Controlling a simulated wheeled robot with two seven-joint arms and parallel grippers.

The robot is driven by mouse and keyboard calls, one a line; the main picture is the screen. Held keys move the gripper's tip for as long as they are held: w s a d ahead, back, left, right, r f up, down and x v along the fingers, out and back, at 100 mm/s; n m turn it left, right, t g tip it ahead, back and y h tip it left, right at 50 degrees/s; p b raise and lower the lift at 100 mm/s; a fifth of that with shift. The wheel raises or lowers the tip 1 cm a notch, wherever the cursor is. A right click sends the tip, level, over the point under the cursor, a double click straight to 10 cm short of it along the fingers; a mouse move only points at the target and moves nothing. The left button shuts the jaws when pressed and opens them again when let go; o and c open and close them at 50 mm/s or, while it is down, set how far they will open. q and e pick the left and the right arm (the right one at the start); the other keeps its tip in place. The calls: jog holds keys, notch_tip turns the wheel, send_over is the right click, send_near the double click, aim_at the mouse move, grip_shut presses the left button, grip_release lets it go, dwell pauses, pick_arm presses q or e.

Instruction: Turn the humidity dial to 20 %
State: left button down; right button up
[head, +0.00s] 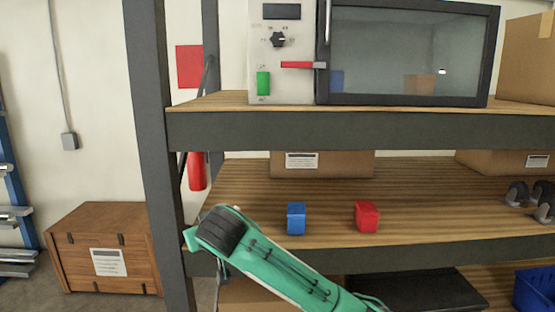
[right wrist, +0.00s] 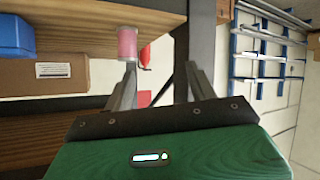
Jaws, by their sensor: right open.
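The humidity dial (head: 278,40) is a black knob on the pale control panel (head: 290,88) of a cabinet on the upper shelf. Small marks surround it; its setting is too small to read. A dark display (head: 281,11) sits above it. My right arm reaches up-left from the bottom of the head view, below the dial and apart from the panel; its fingers are hidden there. In the right wrist view my right gripper (right wrist: 161,76) is open, with nothing between its two grey fingers. The dial cannot be made out in that view. My left gripper is not in view.
The panel also has a red lever (head: 298,65) and a green switch (head: 263,83), beside the glass door (head: 410,55). The upper shelf edge (head: 360,130) and a grey post (head: 155,150) frame the space. Blue (head: 296,218) and red (head: 367,216) blocks sit on the middle shelf.

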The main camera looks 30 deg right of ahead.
jog(key=s+d+r+m+t+h, duration=0.2)
jog(key=d+r, duration=0.1)
jog(key=r, duration=1.1)
jog(key=s+d+r+m+t+h, duration=0.1)
jog(key=s+d+r+m+h, duration=0.15)
jog(key=r, duration=1.15)
jog(key=m+h+p, duration=0.4)
jog(key=m+p, duration=0.1)
jog(key=p, duration=0.3)
send_near(278, 40)
jog(key=shift+n+y, duration=0.25)
jog(key=x, duration=0.8)
jog(key=shift+s+d+r, duration=0.1)
jog(key=shift+d+r, duration=0.05)
jog(key=shift+r, duration=0.2)
jog(key=shift+w+d+f+p, duration=0.2)
jog(key=shift+w+d+p, duration=0.15)
jog(key=shift+w, duration=0.2)
jog(key=c, duration=1)
jog(key=shift+a, duration=0.1)
